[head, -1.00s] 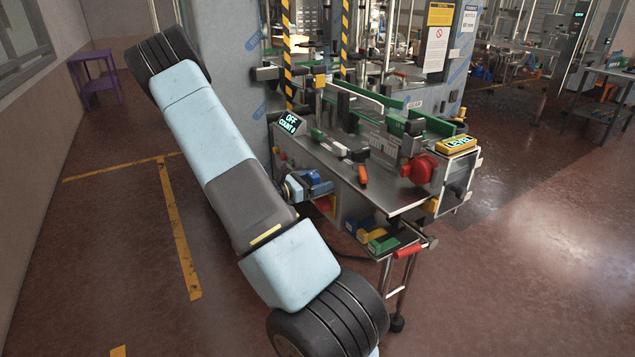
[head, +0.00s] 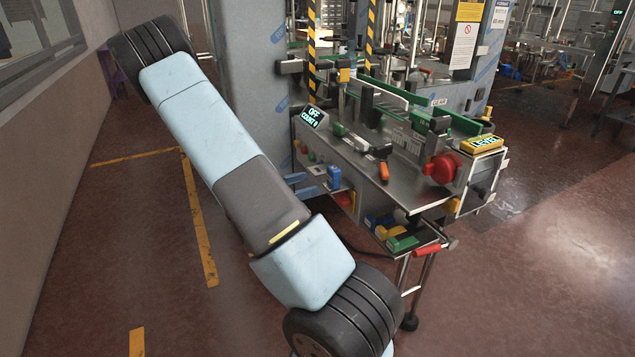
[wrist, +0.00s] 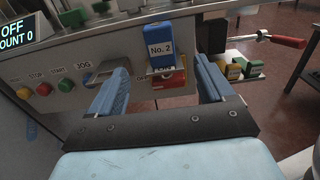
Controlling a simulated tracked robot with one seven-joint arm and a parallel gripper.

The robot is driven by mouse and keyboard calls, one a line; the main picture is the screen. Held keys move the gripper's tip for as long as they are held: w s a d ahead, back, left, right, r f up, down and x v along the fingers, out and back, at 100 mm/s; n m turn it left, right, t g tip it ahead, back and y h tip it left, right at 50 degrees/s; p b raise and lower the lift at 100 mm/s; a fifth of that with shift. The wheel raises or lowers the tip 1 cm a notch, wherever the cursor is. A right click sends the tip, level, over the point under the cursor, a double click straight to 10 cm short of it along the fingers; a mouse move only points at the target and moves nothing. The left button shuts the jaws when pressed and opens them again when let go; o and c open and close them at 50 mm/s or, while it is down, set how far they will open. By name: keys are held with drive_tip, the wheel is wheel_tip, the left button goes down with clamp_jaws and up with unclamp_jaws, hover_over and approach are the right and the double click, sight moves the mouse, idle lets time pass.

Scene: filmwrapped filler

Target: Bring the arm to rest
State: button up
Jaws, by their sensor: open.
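My arm runs diagonally across the head view, and its upper links hide part of the machine front. My gripper (head: 308,184) has light blue fingers and shows beside the machine's front panel. In the wrist view my gripper (wrist: 161,72) is open, its two fingers apart with nothing held between them. A blue block marked "No. 2" (wrist: 161,48) stands beyond the fingertips, in front of a red and yellow switch (wrist: 170,78). The blue block also shows in the head view (head: 334,176), just right of the fingers.
The machine's steel table (head: 395,187) carries a red knob (head: 441,168) and a display reading OFF, COUNT 0 (head: 314,117). Below it, a small shelf of coloured blocks (head: 403,243) and a red handle (head: 427,250) stick out. Floor (head: 530,270) at right is clear.

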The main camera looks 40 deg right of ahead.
drive_tip(key=shift+v, duration=0.85)
drive_tip(key=s+a+r+m+t+y, duration=0.4)
drive_tip(key=s+a+r+m+y, duration=0.3)
drive_tip(key=s+a+r, duration=0.3)
drive_tip(key=s+a+r+m+t+y, duration=0.5)
drive_tip(key=s+a+r+m+y, duration=0.3)
drive_tip(key=a+r, duration=0.6)
drive_tip(key=s+r+y, duration=0.2)
drive_tip(key=s+r, duration=0.1)
drive_tip(key=r, duration=0.1)
drive_tip(key=shift+t+y, duration=0.3)
